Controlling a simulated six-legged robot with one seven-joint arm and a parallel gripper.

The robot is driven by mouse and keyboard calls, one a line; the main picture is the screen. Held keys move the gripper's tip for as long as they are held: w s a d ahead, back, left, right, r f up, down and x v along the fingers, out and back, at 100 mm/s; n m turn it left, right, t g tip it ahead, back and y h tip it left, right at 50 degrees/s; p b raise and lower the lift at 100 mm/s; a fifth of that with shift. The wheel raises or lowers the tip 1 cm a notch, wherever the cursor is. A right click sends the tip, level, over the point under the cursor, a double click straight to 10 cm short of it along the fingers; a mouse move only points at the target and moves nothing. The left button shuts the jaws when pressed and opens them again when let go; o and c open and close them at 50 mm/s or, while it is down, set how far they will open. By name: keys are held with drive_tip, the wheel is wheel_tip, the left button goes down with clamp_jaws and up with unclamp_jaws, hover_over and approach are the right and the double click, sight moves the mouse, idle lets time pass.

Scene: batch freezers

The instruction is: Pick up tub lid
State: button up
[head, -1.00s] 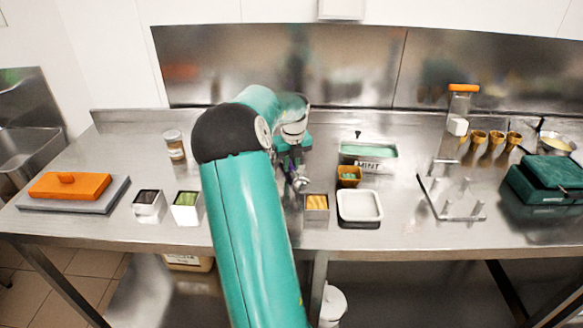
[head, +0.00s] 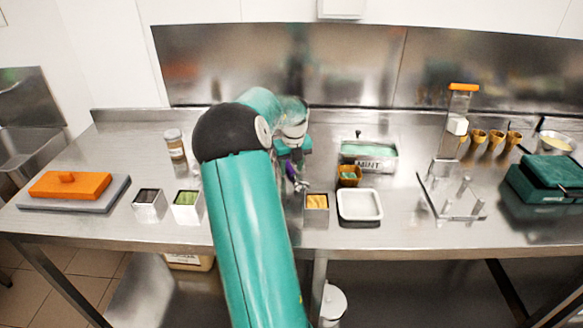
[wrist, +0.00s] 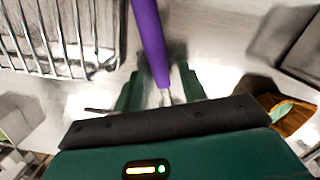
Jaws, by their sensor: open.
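A shallow white square piece with a raised rim (head: 360,205), which could be the tub lid or a tray, lies on the counter right of my gripper (head: 296,176). The steel tub marked MINT (head: 369,158) stands behind it with green contents showing. My gripper is low over the counter, partly hidden by my arm. In the wrist view its green fingers (wrist: 160,92) are apart, with a purple handle (wrist: 148,35) running between them. I cannot tell whether they touch it.
A small brown cup (head: 348,176) and a steel bin of yellow pieces (head: 316,203) stand close to the white piece. A metal stand (head: 452,195) is farther right. A wire rack (wrist: 62,35) shows in the wrist view. Some bare counter lies at centre right.

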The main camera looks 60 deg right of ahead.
sight(293, 172)
wheel_tip(293, 172, up, 12)
drive_tip(key=s+a, duration=0.1)
drive_tip(key=shift+f, duration=0.15)
